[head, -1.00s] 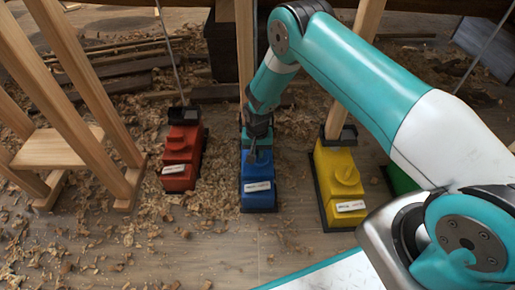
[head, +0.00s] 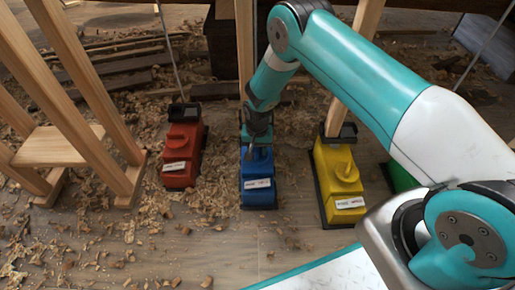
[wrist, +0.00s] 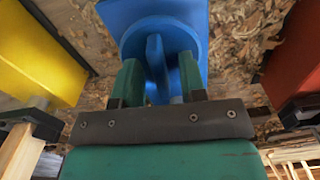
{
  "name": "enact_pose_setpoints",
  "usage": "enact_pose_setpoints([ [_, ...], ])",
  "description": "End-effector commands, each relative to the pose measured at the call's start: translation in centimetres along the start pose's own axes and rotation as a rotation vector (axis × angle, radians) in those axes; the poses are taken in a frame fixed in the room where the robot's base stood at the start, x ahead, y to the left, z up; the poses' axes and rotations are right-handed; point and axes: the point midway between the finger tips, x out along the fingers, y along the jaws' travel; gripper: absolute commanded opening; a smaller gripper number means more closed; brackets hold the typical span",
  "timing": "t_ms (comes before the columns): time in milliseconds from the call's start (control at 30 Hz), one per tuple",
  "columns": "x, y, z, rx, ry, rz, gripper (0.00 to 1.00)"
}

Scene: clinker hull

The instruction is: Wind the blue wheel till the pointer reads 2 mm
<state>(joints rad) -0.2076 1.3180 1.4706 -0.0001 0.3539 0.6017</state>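The blue wheel (wrist: 180,40) is a round disc with a raised upright fin (wrist: 157,68), on a blue wedge block. In the head view the blue block (head: 258,185) stands in the middle, with a white label on its front. My gripper (wrist: 160,72) has its two green fingers on either side of the fin, with gaps showing between fin and fingers. In the head view my gripper (head: 257,142) is above the back part of the blue block. I cannot make out the pointer or its scale in either view.
A red block (head: 182,155) stands to the left and a yellow block (head: 340,175) to the right, each with a wooden prop behind or near it. A green block (head: 400,178) is partly behind my arm. A wooden trestle (head: 60,148) stands far left. Shavings cover the floor.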

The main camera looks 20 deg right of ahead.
Motion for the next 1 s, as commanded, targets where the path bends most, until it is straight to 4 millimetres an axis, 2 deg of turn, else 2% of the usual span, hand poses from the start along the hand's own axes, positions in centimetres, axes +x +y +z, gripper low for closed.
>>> enact_pose_setpoints([
  [133,-1.2,-0.1,-0.1,0.000,0.002,-0.001,0.38],
  [233,-3.0,0.0,-0.1,0.000,0.002,-0.001,0.38],
  [500,-10.1,0.0,0.0,0.000,0.002,-0.001,0.38],
  [700,-14.5,0.0,0.0,0.000,0.001,-0.001,0.38],
  [833,-16.3,0.0,0.0,0.000,0.000,0.000,0.38],
  [1000,-17.4,0.0,0.0,0.000,0.000,0.000,0.38],
])
